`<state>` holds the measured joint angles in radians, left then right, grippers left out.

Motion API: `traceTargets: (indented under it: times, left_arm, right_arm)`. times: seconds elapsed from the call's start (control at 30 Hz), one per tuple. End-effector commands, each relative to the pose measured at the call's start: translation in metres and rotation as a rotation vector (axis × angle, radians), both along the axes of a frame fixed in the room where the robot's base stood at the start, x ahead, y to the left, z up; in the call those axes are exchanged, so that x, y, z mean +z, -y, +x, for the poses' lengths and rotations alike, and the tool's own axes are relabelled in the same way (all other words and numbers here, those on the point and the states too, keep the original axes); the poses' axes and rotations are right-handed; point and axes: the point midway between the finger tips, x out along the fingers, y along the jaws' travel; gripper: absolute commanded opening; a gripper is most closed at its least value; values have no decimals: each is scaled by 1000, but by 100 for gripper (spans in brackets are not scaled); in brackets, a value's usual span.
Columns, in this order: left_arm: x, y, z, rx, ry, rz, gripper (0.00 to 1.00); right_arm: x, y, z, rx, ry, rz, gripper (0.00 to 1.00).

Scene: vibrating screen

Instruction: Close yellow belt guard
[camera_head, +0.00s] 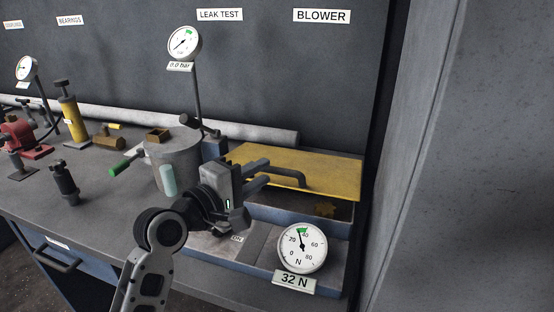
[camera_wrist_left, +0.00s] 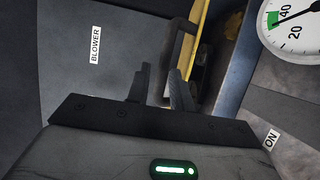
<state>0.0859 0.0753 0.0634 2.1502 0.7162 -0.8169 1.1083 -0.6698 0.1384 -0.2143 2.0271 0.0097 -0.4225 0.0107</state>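The yellow belt guard (camera_head: 335,172) is a flat plate over the back part of a blue-edged housing (camera_head: 290,220) at the right end of the bench. A dark opening shows in front of and below it, with a small yellow part (camera_head: 325,209) inside. A dark bar handle (camera_head: 290,173) is on the guard. My left gripper (camera_head: 267,173) is open at the handle's left end. In the left wrist view the gripper (camera_wrist_left: 160,85) has its fingers apart, with the handle (camera_wrist_left: 175,50) running towards the gap between them. Contact cannot be told. My right gripper is not in view.
A round gauge (camera_head: 302,248) reading 32 N stands in front of the housing. A grey cylinder (camera_head: 175,150) with a green-handled lever is to the left. A pressure gauge (camera_head: 184,43) on a post rises behind. A grey wall (camera_head: 470,150) closes off the right side.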

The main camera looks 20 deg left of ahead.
Motion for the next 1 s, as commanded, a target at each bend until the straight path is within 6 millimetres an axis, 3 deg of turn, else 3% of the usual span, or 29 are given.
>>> traceTargets:
  times: [0.1, 0.3, 0.7, 0.8, 1.0]
  left_arm:
    - [1, 10, 22, -1, 1, -2, 22]
    - [-2, 20, 45, -1, 1, 0, 22]
    - [-2, 24, 51, 0, 0, 1, 22]
    - [-2, 23, 51, 0, 1, 0, 0]
    - [-3, 24, 51, -2, 6, -1, 0]
  right_arm:
    - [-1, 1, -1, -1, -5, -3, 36]
    - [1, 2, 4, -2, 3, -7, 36]
    - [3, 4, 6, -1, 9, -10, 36]
    - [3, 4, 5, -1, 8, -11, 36]
    - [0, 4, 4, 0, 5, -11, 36]
